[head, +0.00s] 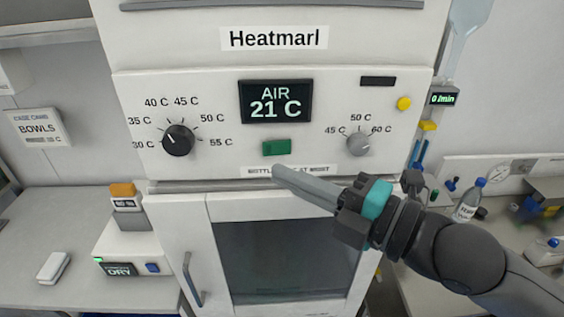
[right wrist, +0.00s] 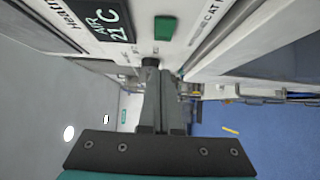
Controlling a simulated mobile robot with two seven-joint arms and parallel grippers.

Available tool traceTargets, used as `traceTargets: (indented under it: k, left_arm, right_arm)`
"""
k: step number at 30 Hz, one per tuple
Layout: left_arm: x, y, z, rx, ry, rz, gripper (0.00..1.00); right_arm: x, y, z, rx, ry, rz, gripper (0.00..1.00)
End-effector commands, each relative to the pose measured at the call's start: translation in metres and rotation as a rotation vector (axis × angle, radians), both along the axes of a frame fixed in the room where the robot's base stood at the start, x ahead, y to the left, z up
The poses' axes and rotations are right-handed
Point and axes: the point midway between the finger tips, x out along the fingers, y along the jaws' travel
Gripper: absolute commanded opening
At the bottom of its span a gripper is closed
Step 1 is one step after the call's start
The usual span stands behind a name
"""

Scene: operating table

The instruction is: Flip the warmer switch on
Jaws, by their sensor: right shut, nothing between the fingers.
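The warmer (head: 195,90) is a white cabinet labelled "Heatmarl" with a front control panel. A green switch (head: 277,147) sits on the panel below a dark display (head: 275,101) reading "AIR 21 C". The switch also shows in the right wrist view (right wrist: 164,29), beyond the fingertips. My right gripper (head: 280,172) is shut and empty, its fingertips just below the switch, near the label strip. In the right wrist view the fingers (right wrist: 151,66) point toward the panel. Whether they touch it I cannot tell. My left gripper is not in view.
A black dial (head: 178,140) is left of the switch and a grey dial (head: 358,144) is right. A yellow button (head: 404,103) is at the panel's right. The glass door (head: 285,258) is below. A bottle (head: 468,201) stands on the right counter.

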Motion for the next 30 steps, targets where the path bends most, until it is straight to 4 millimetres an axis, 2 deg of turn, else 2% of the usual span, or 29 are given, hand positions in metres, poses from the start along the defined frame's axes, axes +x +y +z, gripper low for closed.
traceTargets:
  k: [2,6,12,26,30]
  left_arm:
    - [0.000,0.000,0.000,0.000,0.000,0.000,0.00]
    - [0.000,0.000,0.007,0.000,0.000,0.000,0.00]
    - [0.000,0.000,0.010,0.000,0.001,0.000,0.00]
    - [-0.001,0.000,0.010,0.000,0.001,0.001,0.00]
    - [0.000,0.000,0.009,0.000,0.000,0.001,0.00]
  right_arm:
    - [0.005,0.009,0.002,0.004,-0.002,0.005,0.00]
    - [0.025,0.009,0.003,-0.001,-0.001,0.001,0.00]
    - [0.040,0.010,0.001,-0.001,0.000,0.003,0.00]
    - [0.044,0.011,0.000,-0.001,0.001,0.003,0.00]
    - [0.054,0.014,0.000,0.002,-0.001,-0.007,0.00]
